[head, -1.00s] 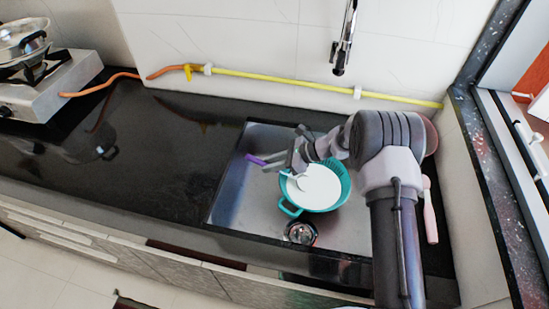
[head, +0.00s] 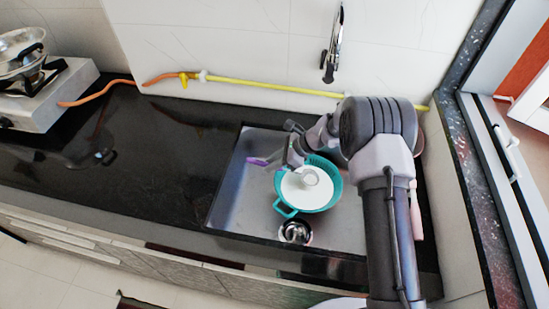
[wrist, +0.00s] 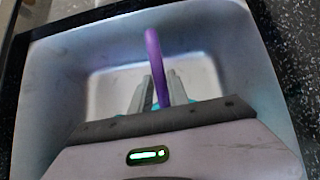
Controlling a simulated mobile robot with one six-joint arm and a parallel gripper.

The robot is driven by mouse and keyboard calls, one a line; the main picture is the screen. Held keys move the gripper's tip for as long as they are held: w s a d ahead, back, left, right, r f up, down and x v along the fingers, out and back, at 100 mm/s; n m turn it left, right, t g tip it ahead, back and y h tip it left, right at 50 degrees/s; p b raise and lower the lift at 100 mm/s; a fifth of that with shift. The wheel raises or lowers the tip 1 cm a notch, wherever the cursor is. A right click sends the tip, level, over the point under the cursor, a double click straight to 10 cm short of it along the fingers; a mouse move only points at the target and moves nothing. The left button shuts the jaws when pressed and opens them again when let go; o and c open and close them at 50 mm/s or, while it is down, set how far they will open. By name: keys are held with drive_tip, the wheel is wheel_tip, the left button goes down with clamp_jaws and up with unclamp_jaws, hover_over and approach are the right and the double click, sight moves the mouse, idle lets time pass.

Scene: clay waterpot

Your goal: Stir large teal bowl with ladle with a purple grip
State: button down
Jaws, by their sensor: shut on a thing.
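The large teal bowl (head: 334,188) sits in the sink with a flat white content inside and a handle toward the front left. The ladle's purple grip (head: 257,161) sticks out to the left of my gripper (head: 290,158) in the head view. My gripper is shut on the ladle, at the bowl's back left rim. The ladle's pale round head (head: 310,176) shows in the white content, toward the back middle. In the wrist view the purple grip (wrist: 153,55) stands between the two fingers (wrist: 157,90), which mostly hide the bowl.
The steel sink (head: 232,195) has bare floor left of the bowl. A small metal pot (head: 295,231) stands in front of the bowl. The tap (head: 332,55) hangs behind the sink. A pink-handled object (head: 416,210) lies right of my arm. A stove (head: 50,95) is far left.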

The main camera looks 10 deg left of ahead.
drive_tip(key=h+p, duration=0.1)
drive_tip(key=p, duration=0.1)
drive_tip(key=a+h+p, duration=0.1)
drive_tip(key=h+p, duration=0.1)
drive_tip(key=p, duration=0.1)
drive_tip(key=shift+a+f+h, duration=0.2)
drive_tip(key=shift+f+h, duration=0.1)
drive_tip(key=shift+f, duration=0.05)
drive_tip(key=shift+r+p, duration=0.65)
drive_tip(key=shift+r, duration=0.6)
